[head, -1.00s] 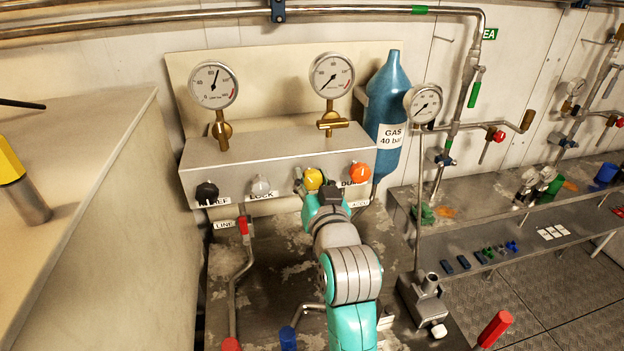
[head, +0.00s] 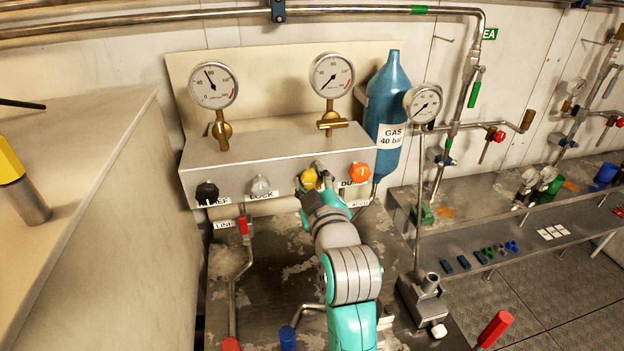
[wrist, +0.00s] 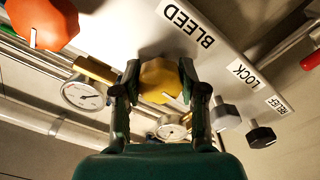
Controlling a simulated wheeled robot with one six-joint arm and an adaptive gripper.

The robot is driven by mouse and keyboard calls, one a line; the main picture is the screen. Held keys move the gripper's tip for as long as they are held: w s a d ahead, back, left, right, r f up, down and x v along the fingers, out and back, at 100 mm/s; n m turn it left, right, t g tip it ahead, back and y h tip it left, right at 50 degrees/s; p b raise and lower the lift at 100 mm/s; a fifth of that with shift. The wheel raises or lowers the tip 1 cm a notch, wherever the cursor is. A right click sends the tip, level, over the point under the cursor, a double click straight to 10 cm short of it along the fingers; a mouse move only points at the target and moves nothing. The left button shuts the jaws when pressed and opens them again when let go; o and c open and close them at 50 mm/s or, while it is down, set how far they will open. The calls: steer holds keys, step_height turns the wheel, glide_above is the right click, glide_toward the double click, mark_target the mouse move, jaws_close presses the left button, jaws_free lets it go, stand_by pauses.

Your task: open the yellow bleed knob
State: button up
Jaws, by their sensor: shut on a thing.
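The yellow bleed knob (head: 309,179) sits on the front of the grey panel box (head: 270,160), between the grey LOCK knob and the orange DUMP knob. My gripper (head: 318,180) is at the knob, with my arm coming up from below. In the wrist view, the two fingers of my gripper (wrist: 160,84) are shut on the sides of the yellow knob (wrist: 161,78). The BLEED label (wrist: 187,22) is upside down beside it there. In the head view my gripper hides part of the knob and its label.
The grey LOCK knob (head: 261,186) and black RELIEF knob (head: 207,193) are to the left, the orange knob (head: 360,173) close to the right. A left gauge (head: 213,85) and right gauge (head: 332,75) stand above. A red-handled lever (head: 243,226) is below left.

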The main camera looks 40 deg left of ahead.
steer(key=shift+n, duration=0.6)
steer(key=o, duration=1.1)
steer(key=shift+o, duration=0.2)
steer(key=v, duration=1.2)
